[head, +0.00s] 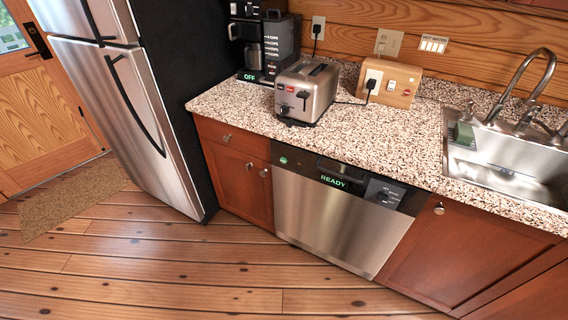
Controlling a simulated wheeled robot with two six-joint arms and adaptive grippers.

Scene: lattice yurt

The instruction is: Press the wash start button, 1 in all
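The dishwasher (325,222) stands shut under the counter, with a steel front and a dark control strip along its top. A small round green button (283,160) sits at the left end of the strip. A display (334,182) on the strip reads READY in green letters. Neither of my grippers shows in the head view, and nothing covers the strip.
The speckled counter (400,140) holds a steel toaster (304,90), a coffee maker (262,48) showing OFF, and a sink (510,160) with a green sponge. A fridge (110,90) stands at the left, near a doormat (70,197). The wooden floor (190,265) before the dishwasher is clear.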

